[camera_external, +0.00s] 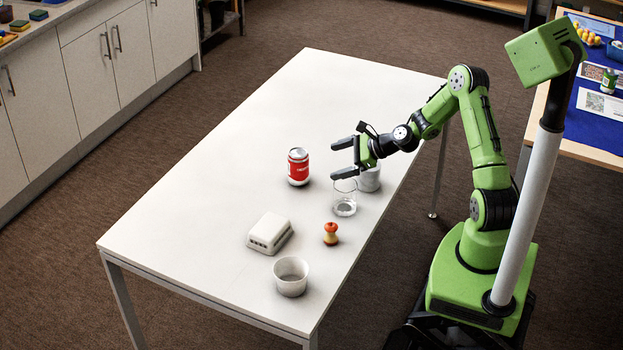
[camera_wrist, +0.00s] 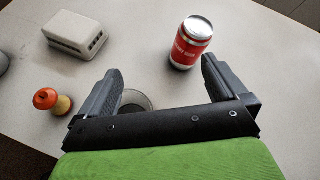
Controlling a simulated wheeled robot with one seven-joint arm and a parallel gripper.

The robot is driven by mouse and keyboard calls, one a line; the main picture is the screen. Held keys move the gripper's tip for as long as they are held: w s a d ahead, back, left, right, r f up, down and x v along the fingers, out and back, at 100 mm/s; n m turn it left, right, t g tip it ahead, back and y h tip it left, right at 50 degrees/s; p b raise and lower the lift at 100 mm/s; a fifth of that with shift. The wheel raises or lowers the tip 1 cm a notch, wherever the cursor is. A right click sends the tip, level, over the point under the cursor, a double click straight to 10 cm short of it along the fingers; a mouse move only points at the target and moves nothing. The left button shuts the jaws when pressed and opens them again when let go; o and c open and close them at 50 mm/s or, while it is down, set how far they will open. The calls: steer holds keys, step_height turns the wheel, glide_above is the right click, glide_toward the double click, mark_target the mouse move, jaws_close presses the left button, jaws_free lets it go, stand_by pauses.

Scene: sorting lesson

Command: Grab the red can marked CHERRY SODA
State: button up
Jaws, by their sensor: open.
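The red can (camera_external: 298,167) with a silver top and white lettering stands upright on the white table. In the wrist view the red can (camera_wrist: 191,43) stands beyond my fingertips, nearer the right finger, and part of its label reads SODA. My gripper (camera_external: 339,159) is open and empty, to the right of the can and apart from it in the external view. Its two dark fingers are spread wide in the wrist view (camera_wrist: 160,72). The can is not hidden by the gripper.
A clear glass (camera_external: 344,205) stands below my gripper, with a pale cylindrical container (camera_external: 370,179) close behind it. The table's far left part (camera_external: 320,90) is clear.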

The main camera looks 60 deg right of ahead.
mark_target(298, 164)
steer(key=w+d+f+m+t+h, duration=0.1)
steer(key=d+f+m+t+h, duration=0.15)
steer(key=d+m, duration=0.3)
steer(key=shift+g+y, duration=0.45)
steer(key=b+x, duration=0.1)
steer(key=x, duration=0.4)
steer(key=b+x, duration=0.2)
steer(key=x, duration=0.3)
steer(key=a+b+x, duration=0.1)
steer(key=x, duration=0.4)
steer(key=shift+w+f, duration=0.15)
